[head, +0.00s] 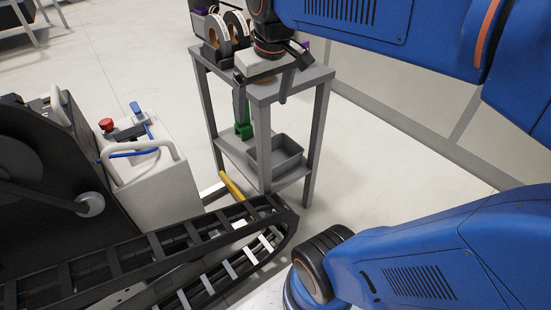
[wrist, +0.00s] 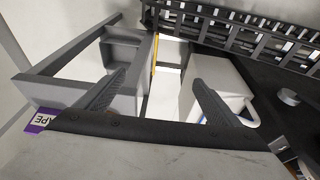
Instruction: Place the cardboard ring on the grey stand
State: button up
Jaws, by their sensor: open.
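The grey stand (head: 321,76) is a table with a lower shelf, in the middle of the head view. Two upright tan-and-white rings, one of them this ring (head: 219,42), stand on its top at the back left. I cannot tell whether either is the cardboard ring. A small brown patch (head: 288,79) shows beside my gripper, too hidden to name. My gripper (head: 262,94) is over the stand's front edge, fingers pointing down. In the wrist view my gripper (wrist: 158,77) is open, with nothing between its fingers. Part of the stand (wrist: 68,88) shows at left there.
A grey bin (head: 276,151) and a green item (head: 243,130) are at the lower shelf. A white machine part with handles (head: 155,190) and a black cable chain (head: 150,250) lie left of the stand. A purple label (wrist: 42,121) shows in the wrist view.

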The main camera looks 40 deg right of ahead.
jog(key=s+a+f+t, duration=0.1)
jog(key=s+a+f, duration=0.2)
jog(key=s+f, duration=0.6)
jog(key=shift+s+f+t, duration=0.2)
jog(key=shift+f+t, duration=0.1)
jog(key=shift+f, duration=0.2)
dwell(0.6)
